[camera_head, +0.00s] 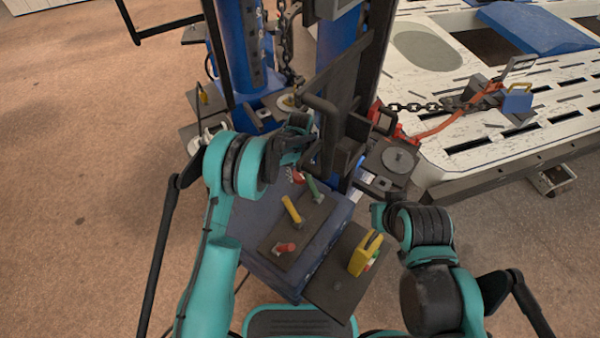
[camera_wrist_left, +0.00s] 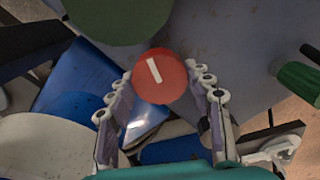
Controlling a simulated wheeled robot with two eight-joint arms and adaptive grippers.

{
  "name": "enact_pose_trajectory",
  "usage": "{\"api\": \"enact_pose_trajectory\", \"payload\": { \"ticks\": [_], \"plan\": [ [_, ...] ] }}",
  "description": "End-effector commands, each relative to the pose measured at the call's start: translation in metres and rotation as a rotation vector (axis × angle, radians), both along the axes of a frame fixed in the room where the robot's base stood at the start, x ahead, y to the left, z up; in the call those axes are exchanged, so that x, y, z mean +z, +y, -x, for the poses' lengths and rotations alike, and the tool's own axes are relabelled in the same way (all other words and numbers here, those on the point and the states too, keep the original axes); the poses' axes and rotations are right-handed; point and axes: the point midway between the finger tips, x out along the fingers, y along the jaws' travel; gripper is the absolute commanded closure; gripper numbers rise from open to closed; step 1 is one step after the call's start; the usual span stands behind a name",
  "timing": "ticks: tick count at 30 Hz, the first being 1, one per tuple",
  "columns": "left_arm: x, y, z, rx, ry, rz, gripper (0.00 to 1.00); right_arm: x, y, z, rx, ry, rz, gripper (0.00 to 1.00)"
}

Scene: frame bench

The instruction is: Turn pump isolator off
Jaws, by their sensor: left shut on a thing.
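The pump isolator is a round red knob (camera_wrist_left: 158,75) with a white bar across its face. In the left wrist view the bar is tilted slightly off upright. My left gripper (camera_wrist_left: 160,86) has one finger on each side of the knob and is shut on it. In the head view, a small red part, which looks like the knob (camera_head: 298,177), shows just below my dark left gripper (camera_head: 302,150); the rest of it is hidden. My right arm (camera_head: 420,230) is at the lower right; its fingers cannot be made out.
A blue cabinet carries a dark panel with green (camera_head: 314,188), yellow (camera_head: 291,209) and red (camera_head: 285,247) levers close to my left gripper. A yellow part (camera_head: 365,253) stands on a side plate near my right arm. Blue posts and a chain rise behind. A slotted white bench (camera_head: 470,120) lies right.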

Motion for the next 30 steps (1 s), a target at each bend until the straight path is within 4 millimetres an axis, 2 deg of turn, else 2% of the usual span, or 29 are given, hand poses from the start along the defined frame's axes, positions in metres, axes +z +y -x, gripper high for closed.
{"api": "enact_pose_trajectory", "payload": {
  "ticks": [6, 15, 30],
  "plan": [
    [0.0000, 0.0003, -0.0001, 0.179, -0.001, 0.000, 0.78, 0.0001, 0.0000, 0.0001, 0.000, 0.000, 0.000, 1.00],
    [0.0001, 0.0004, -0.0001, 0.346, -0.001, 0.000, 0.78, 0.0001, 0.0000, 0.0000, 0.000, 0.000, 0.000, 1.00],
    [0.0001, 0.0003, 0.0000, 0.415, -0.001, 0.000, 0.78, 0.0001, 0.0000, 0.0000, 0.000, 0.000, 0.000, 1.00]
  ]
}}
